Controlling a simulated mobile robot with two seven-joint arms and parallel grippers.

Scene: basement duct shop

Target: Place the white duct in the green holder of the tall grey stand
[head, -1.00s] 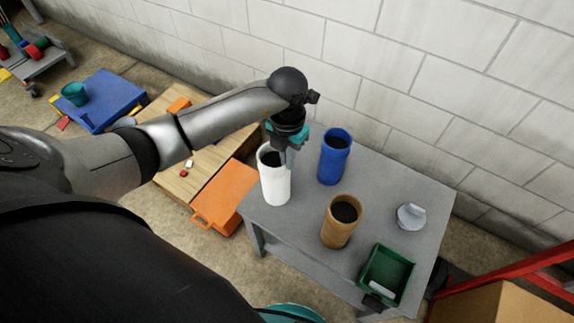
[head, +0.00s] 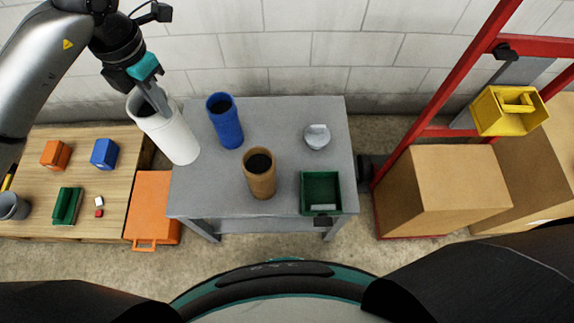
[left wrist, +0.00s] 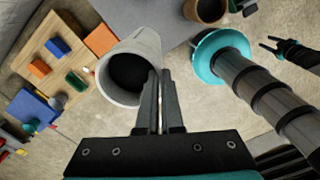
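The white duct (head: 170,133) is an open-topped tube at the left edge of the grey table, leaning in the head view. My left gripper (head: 158,98) is at its rim. In the left wrist view the two fingers (left wrist: 160,78) are close together at the near wall of the duct (left wrist: 148,45), shut on that wall. I cannot tell whether the duct's base touches the table. My right gripper (left wrist: 270,44) shows small in the left wrist view, its fingers apart and empty. No tall grey stand with a green holder can be made out.
The grey table (head: 290,115) bears a blue duct (head: 226,124), a tan duct (head: 260,177), a grey cap (head: 317,136) and a green bin (head: 322,192). A wooden pallet (head: 110,180) lies left. Cartons (head: 447,185) and a red rack (head: 440,80) with a yellow bin (head: 505,109) stand right.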

